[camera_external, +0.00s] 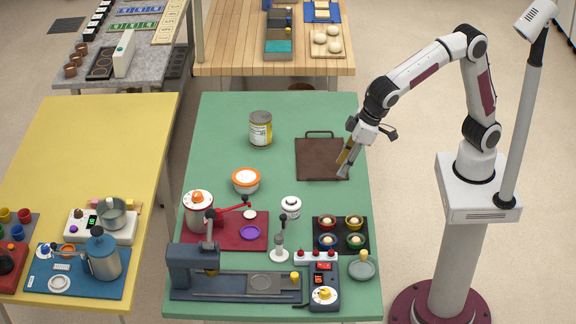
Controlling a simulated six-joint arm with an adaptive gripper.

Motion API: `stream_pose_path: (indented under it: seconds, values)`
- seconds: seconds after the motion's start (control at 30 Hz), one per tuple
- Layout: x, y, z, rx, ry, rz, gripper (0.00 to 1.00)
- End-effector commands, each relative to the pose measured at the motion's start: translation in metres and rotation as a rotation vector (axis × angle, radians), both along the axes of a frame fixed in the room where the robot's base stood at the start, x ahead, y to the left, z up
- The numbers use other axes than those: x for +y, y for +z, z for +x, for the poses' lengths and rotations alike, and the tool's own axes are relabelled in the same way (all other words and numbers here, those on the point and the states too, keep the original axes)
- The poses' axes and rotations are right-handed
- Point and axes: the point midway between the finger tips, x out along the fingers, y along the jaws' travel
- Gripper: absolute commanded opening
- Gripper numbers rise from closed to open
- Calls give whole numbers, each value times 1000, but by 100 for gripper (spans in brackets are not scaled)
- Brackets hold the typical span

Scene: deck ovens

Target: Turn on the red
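Several things at the front of the green table (215,120) carry red parts. A dark control box (331,293) has red switches on top and a white-and-yellow dial at its near end. Behind it is a small white block (305,258) with red-topped knobs. Whether any switch is on is too small to tell. My gripper (345,168) points down over the right part of a brown board (309,160), well behind these things. Its finger gap is not clear, and no held object shows.
A tin (261,130) and an orange-rimmed tub (246,181) stand left of the board. A white bottle (291,208), a black tray (341,224) of colored cups and a grey press (190,270) crowd the front. The table's back left is clear.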

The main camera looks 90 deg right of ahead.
Motion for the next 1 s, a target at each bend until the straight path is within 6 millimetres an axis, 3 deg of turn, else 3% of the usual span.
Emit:
stream_pose_path:
  seconds: [0.3,0.7,1.0]
  values:
    - [74,-44,24,6,6,-7,33]
    - [165,-108,34,2,10,-12,33]
    - [196,-132,32,-2,10,-12,33]
